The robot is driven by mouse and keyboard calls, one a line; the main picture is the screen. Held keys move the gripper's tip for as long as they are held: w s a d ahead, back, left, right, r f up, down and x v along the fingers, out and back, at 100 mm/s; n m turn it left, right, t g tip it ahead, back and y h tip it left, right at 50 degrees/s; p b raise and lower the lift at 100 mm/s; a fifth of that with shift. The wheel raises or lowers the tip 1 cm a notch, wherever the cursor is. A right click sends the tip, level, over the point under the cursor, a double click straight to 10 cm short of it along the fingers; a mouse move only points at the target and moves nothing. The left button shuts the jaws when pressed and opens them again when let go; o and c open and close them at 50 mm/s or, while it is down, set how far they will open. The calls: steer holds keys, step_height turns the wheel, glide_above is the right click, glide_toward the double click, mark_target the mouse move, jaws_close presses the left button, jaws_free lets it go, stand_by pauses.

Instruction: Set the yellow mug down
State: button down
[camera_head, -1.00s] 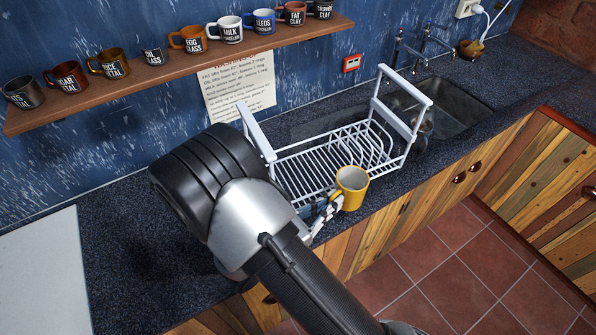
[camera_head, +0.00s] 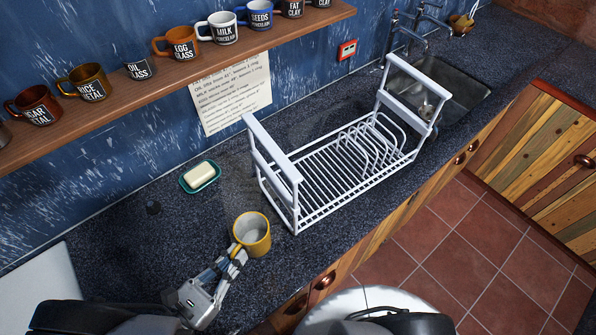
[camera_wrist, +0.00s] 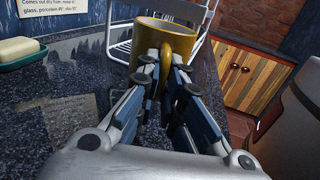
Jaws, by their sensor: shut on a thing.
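The yellow mug (camera_head: 262,243) is upright at the dark speckled counter (camera_head: 120,245), left of the white dish rack, near the counter's front edge. Its inside is pale. My gripper (camera_head: 238,254) is shut on the mug's handle, on the side toward me. In the wrist view my gripper (camera_wrist: 164,66) has its fingers closed at the handle, and the mug (camera_wrist: 178,37) stands just beyond them. I cannot tell whether the mug's base touches the counter.
The white dish rack (camera_head: 295,205) stands close to the mug's right. A soap bar in a green dish (camera_head: 200,178) lies behind it. A wall shelf (camera_head: 150,75) holds several labelled mugs. A sink (camera_head: 450,90) is at the far right. Counter between soap dish and mug is clear.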

steer(key=b+x, duration=0.2)
steer(key=x, duration=1.5)
steer(key=shift+w+d, duration=0.2)
steer(key=shift+w, duration=0.1)
steer(key=shift+w+d+f+b, duration=0.2)
steer(key=shift+w+b, duration=0.05)
steer(key=shift+b, duration=0.1)
steer(key=shift+f, duration=0.15)
steer(key=shift+s+a, duration=0.1)
steer(key=shift+a, duration=0.05)
steer(key=shift+f, duration=0.1)
steer(key=c, duration=1.7)
jaws_free()
